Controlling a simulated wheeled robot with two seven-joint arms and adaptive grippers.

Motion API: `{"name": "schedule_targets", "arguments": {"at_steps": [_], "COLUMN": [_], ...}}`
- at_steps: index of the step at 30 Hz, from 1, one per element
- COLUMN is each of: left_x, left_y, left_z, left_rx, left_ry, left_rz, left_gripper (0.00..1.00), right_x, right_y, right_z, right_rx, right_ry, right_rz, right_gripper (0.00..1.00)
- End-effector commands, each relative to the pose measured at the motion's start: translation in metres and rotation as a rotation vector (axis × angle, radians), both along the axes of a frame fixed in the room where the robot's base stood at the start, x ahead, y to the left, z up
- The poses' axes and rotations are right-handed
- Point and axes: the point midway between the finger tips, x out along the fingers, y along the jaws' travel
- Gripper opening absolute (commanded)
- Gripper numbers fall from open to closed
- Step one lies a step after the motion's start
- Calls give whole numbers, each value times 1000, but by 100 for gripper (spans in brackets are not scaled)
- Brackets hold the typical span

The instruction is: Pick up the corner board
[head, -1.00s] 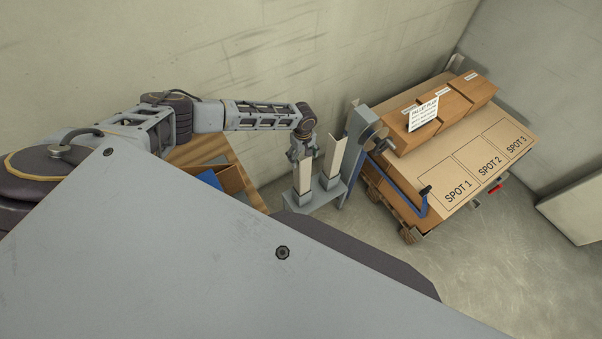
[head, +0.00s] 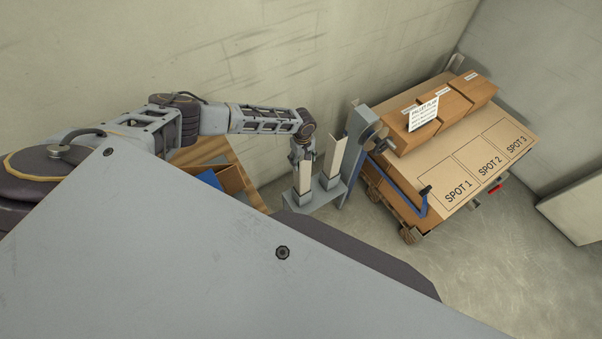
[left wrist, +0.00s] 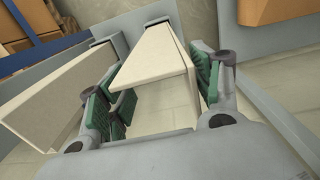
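Two pale corner boards stand upright in grey holders on a stand, in the head view. The left corner board (head: 304,179) is right below my left gripper (head: 302,154); the right corner board (head: 334,157) stands beside it. In the left wrist view, my left gripper (left wrist: 160,95) is open, its green-padded fingers on either side of one corner board (left wrist: 158,75). That board lies between the pads, close to them; I cannot tell whether it touches. The other corner board (left wrist: 60,85) lies outside the left fingers. My right gripper is not in view.
The grey stand (head: 322,198) has a tall grey post (head: 357,140) at its right. Further right is a loaded pallet (head: 408,233) with cartons (head: 408,130) and a sheet marked with spots (head: 490,165). A carton with something blue (head: 230,179) is left of the stand. Floor at lower right is clear.

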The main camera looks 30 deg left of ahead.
Motion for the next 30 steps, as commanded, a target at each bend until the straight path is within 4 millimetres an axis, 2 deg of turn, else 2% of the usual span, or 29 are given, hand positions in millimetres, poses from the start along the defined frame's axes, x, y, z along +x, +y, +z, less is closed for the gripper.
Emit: {"name": "schedule_targets", "arguments": {"at_steps": [1,6,20,26,30], "left_x": [0,0,0,0,0], "left_y": [0,0,0,0,0], "left_z": [0,0,5,19,35], "left_rx": [0,0,-1,-1,-1], "left_ry": [0,0,0,-1,-2], "left_rz": [0,0,1,0,0], "left_gripper": [53,34,34,34,34], "right_x": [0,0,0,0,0], "right_y": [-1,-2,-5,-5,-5], "right_z": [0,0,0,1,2], "right_rx": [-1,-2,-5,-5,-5], "right_ry": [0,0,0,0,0], "right_rz": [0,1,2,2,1], "right_gripper": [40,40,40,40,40]}}
